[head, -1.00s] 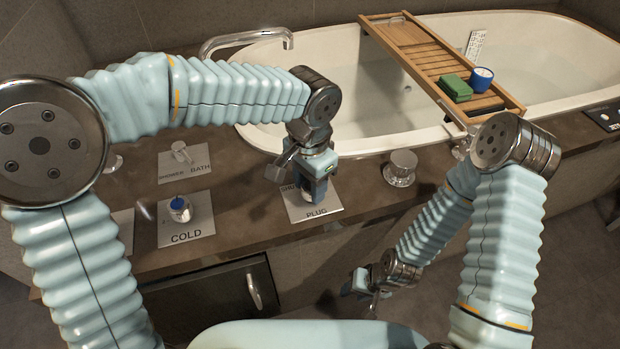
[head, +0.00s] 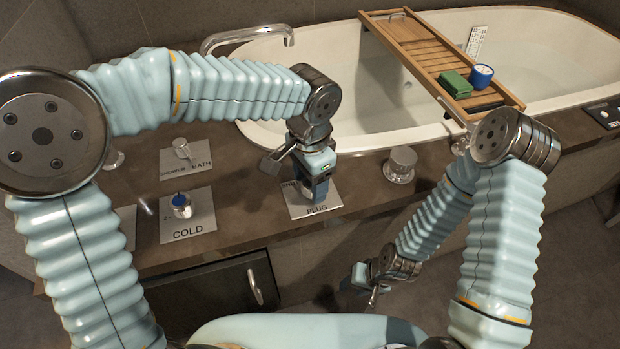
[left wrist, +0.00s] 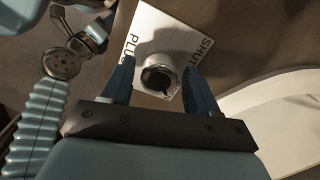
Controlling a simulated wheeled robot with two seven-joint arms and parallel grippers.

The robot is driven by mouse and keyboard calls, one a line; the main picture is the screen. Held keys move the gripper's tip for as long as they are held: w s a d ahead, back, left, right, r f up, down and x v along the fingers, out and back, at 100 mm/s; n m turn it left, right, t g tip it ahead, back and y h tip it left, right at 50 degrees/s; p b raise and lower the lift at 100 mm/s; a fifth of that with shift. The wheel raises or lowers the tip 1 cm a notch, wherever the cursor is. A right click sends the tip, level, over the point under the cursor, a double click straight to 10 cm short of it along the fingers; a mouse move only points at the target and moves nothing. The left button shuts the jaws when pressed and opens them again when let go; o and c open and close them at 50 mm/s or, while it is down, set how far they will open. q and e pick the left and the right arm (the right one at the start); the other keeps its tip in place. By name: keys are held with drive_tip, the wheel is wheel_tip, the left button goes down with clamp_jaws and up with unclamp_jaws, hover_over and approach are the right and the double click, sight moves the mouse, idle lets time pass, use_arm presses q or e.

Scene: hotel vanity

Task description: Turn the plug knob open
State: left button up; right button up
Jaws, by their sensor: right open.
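The plug knob (left wrist: 160,74) is a round metal knob with a dark centre on a white plate (head: 299,207) lettered PLUG and SHUT. The plate also shows in the left wrist view (left wrist: 147,25). My left gripper (head: 317,200) points down over this plate and hides the knob in the head view. In the left wrist view my left gripper (left wrist: 159,66) is open, with one finger on each side of the knob and a small gap visible at each side. My right gripper (head: 366,292) is open and hangs low in front of the counter, away from the knob.
A blue-topped COLD knob (head: 181,205) and a shower/bath knob (head: 182,148) stand on plates to the left. A round metal knob (head: 400,164) stands to the right. Behind is the bathtub (head: 262,62) with a wooden tray (head: 408,45) across it.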

use_arm(q)
drive_tip(key=shift+o, duration=0.4)
wheel_tip(320, 180, up, 14)
drive_tip(key=p, duration=0.1)
drive_tip(key=shift+p, duration=0.4)
drive_tip(key=shift+f, duration=0.15)
